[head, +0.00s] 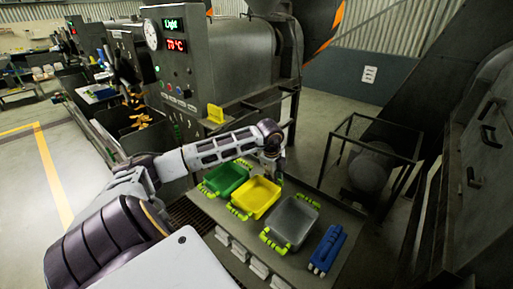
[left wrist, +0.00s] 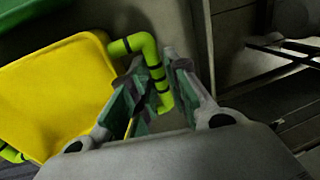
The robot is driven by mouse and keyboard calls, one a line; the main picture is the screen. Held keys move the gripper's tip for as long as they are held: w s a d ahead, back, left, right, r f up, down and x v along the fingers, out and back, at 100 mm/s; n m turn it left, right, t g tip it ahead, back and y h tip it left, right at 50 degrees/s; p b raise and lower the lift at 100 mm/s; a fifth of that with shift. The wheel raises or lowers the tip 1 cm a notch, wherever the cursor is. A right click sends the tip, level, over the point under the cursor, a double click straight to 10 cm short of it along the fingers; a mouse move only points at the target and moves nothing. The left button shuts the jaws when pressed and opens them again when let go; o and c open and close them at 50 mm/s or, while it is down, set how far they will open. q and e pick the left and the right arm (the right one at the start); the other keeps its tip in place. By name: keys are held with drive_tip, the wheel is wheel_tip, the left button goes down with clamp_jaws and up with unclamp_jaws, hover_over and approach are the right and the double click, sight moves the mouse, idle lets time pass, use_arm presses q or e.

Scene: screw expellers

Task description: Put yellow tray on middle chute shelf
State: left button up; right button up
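The yellow tray (head: 256,198) lies on a grey table between a green tray and a grey tray. It has lime-green pipe handles at its ends. My left gripper (head: 275,168) is over the tray's far end, pointing down. In the left wrist view the yellow tray (left wrist: 60,95) fills the left side, and its lime handle (left wrist: 150,62) runs between the two fingers of my left gripper (left wrist: 158,90). The fingers are apart; I cannot tell if either touches the handle. My right gripper is not in view. I cannot make out a chute shelf for certain.
The green tray (head: 226,179) and grey tray (head: 292,221) flank the yellow one closely. A blue object (head: 328,249) lies to the right, and several white blocks (head: 231,247) line the table's near edge. A machine with a gauge (head: 151,35) and red display stands behind. A metal frame (head: 375,160) stands right.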

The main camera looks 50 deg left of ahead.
use_arm(q)
drive_tip(key=shift+w+f, duration=0.1)
drive_tip(key=shift+f, duration=0.5)
drive_tip(key=shift+c, duration=0.4)
clamp_jaws()
